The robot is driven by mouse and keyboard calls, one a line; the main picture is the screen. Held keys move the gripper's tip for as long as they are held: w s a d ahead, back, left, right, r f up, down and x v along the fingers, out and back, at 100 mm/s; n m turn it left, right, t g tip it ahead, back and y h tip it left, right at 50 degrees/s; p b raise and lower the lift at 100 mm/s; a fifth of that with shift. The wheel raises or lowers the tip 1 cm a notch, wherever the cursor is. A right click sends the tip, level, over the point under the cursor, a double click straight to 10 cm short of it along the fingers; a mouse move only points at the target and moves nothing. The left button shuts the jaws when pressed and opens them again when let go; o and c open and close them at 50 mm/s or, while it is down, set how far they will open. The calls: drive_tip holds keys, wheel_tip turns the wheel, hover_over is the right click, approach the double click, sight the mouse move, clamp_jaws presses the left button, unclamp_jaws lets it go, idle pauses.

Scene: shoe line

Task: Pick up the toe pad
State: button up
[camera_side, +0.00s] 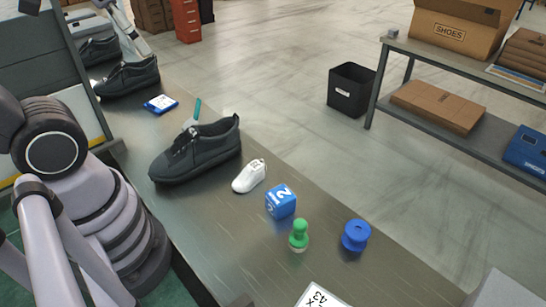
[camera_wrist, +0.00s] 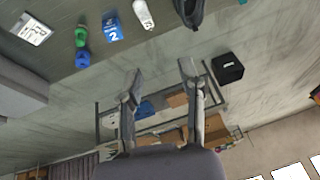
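No thing in view is plainly marked as the toe pad, and I cannot tell which one it is. A small white shoe-shaped piece (camera_side: 249,176) lies beside a dark shoe (camera_side: 196,152) on the grey work surface. It also shows at the top of the wrist view (camera_wrist: 144,14). A blue block with a white 2 (camera_side: 281,201), a green knobbed piece (camera_side: 299,235) and a blue spool-like piece (camera_side: 356,236) stand to its right. My gripper (camera_wrist: 160,68) is open and empty in the wrist view, its fingers well apart and clear of these things. The side view does not show the fingers.
A printed white card (camera_side: 322,297) lies at the near end. A blue-and-white packet (camera_side: 160,104) and another dark shoe (camera_side: 128,77) lie farther back. A black bin (camera_side: 351,90) and a shelf with boxes (camera_side: 440,55) stand beyond the surface, across open floor.

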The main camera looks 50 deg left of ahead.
drive_tip(key=w+a+f+m+g+y, duration=0.4)
drive_tip(key=w+a+m+g+y, duration=0.15)
drive_tip(key=w+a, duration=0.45)
drive_tip(key=m+y, duration=0.7)
drive_tip(key=m, duration=0.7)
hover_over(199, 99)
drive_tip(key=d, duration=0.6)
wheel_tip(199, 99, down, 18)
drive_tip(key=shift+m, duration=0.75)
drive_tip(key=f, duration=0.6)
drive_tip(key=a+f, duration=0.1)
drive_tip(key=f, duration=0.2)
drive_tip(key=shift+w+a+f, duration=0.1)
drive_tip(key=shift+w, duration=0.15)
drive_tip(key=x, duration=0.5)
drive_tip(key=shift+f, duration=0.3)
drive_tip(key=shift+c, duration=0.2)
clamp_jaws()
